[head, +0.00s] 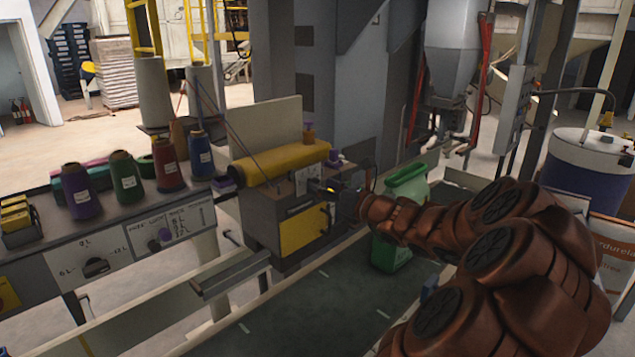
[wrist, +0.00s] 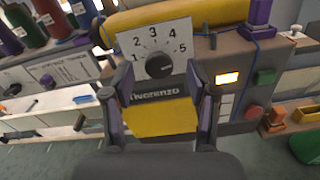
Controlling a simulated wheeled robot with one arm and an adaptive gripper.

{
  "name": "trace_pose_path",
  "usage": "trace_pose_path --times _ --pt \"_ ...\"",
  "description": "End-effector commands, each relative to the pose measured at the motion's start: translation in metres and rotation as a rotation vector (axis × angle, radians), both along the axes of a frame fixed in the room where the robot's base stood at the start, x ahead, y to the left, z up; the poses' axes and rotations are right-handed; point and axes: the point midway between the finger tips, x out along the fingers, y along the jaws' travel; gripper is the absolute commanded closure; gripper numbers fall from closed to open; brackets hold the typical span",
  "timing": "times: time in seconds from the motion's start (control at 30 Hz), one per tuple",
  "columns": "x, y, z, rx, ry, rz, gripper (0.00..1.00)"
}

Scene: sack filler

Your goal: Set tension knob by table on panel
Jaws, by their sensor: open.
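The tension knob (wrist: 159,65) is a dark round knob on a white dial plate (wrist: 180,32) numbered 1 to 5, on the front of the sewing machine. I cannot tell where its pointer stands. My gripper (wrist: 160,78) is open and faces the plate, one finger at each side below the knob, with nothing between them. In the head view my gripper (head: 345,190) is at the machine's front and partly hides the dial.
The machine has a yellow door (head: 303,232), a lit amber lamp (wrist: 228,78), a green button (wrist: 265,78) and a red button (wrist: 253,112). Several thread cones, including a green one (head: 126,172), stand on the left shelf. A green sack (head: 392,235) stands right of the machine.

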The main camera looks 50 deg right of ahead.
Motion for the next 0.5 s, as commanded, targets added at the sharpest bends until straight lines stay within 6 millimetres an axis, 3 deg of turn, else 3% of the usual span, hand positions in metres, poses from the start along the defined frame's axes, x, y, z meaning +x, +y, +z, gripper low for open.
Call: trace_pose_path --times 0.2,0.5 --pt "0.019 0.0 0.0 0.0 0.001 0.002 0.42" --pt "0.023 0.0 0.0 0.0 0.0 0.001 0.42"
